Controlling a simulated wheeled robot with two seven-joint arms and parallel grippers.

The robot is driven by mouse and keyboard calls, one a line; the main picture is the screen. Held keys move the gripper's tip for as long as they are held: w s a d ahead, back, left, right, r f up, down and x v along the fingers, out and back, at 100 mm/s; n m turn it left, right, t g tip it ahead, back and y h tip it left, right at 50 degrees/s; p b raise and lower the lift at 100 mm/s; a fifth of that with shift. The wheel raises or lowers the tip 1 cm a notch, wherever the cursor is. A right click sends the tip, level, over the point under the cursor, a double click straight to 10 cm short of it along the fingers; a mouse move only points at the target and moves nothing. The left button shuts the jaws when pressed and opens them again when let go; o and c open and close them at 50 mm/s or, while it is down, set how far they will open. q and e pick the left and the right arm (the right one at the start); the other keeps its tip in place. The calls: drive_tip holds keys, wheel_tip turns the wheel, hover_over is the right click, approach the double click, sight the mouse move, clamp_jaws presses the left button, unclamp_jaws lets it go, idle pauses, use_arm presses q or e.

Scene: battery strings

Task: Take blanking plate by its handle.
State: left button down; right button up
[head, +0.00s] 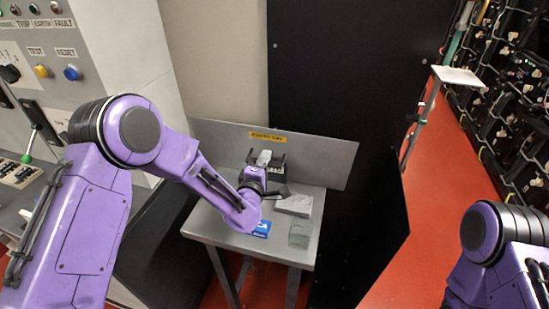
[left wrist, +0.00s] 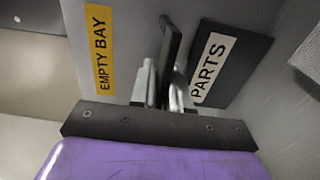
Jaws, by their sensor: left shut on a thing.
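The blanking plate (head: 325,158) is a wide grey sheet with a yellow label, upright at the back of a small metal table. In the left wrist view the plate (left wrist: 88,20) carries the label EMPTY BAY (left wrist: 102,50). A black handle (left wrist: 170,45) stands out between the fingers there. My left gripper (head: 264,158) is at the middle of the plate, below the label. In the left wrist view its silver fingers (left wrist: 164,88) are shut on the handle, one on each side. The fingers hide part of the handle. My right gripper is out of view.
A dark block marked PARTS (left wrist: 225,65) is close beside the fingers. The metal table (head: 275,248) holds a blue item (head: 262,228), a grey block (head: 295,204) and a greenish clear block (head: 300,234). A black panel (head: 340,60) stands behind and right.

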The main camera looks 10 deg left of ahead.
sight(264, 133)
use_arm(q)
drive_tip(key=shift+r, duration=0.1)
idle(0.4)
drive_tip(key=shift+w+r+p, duration=0.15)
drive_tip(key=shift+r+p, duration=3.5)
drive_tip(key=shift+r, duration=1.25)
drive_tip(key=shift+s, duration=1)
drive_tip(key=s+b, duration=0.2)
drive_tip(key=s, duration=1)
drive_tip(key=shift+a, duration=0.25)
drive_tip(key=shift+s, duration=0.1)
